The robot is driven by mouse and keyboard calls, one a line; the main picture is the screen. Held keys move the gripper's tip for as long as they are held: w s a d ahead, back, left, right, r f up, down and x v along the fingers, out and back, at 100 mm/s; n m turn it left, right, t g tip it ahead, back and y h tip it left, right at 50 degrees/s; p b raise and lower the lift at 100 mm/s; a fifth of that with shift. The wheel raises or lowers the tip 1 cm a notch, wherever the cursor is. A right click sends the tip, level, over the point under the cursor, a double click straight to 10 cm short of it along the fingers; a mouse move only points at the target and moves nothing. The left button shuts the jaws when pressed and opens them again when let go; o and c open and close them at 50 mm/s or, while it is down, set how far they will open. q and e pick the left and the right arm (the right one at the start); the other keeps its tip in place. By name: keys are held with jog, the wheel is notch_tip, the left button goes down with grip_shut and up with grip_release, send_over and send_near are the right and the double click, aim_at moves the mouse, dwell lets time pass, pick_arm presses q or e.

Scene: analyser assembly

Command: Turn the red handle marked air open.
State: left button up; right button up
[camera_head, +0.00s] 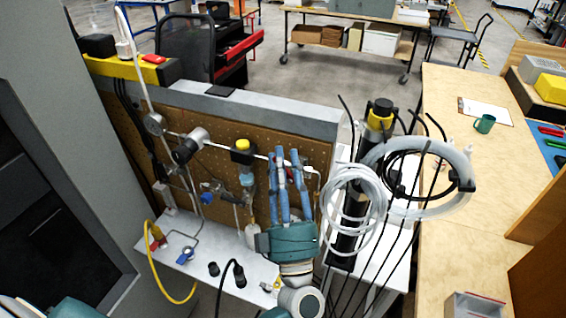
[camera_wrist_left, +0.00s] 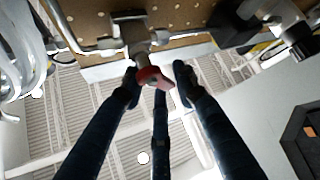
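The red handle (camera_wrist_left: 152,77) sits on a metal valve fitting (camera_wrist_left: 135,38) below the pegboard in the left wrist view. No "air" marking is readable. My left gripper (camera_head: 284,156) has long blue fingers in front of the pegboard in the head view. In the wrist view its fingertips stand around the red handle, one on each side and a third behind or below it. The fingers are apart; I cannot tell whether any touches the handle. My right gripper is not in view.
The pegboard (camera_head: 225,120) carries pipes, gauges and a black-and-yellow valve (camera_head: 242,152). Coiled clear hoses (camera_head: 352,205) and a black column (camera_head: 350,225) stand close right of my gripper. A blue-handled valve (camera_head: 185,256) and a yellow cable (camera_head: 158,275) are on the white shelf at left.

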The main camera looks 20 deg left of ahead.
pick_arm(q)
jog(key=v, duration=1.2)
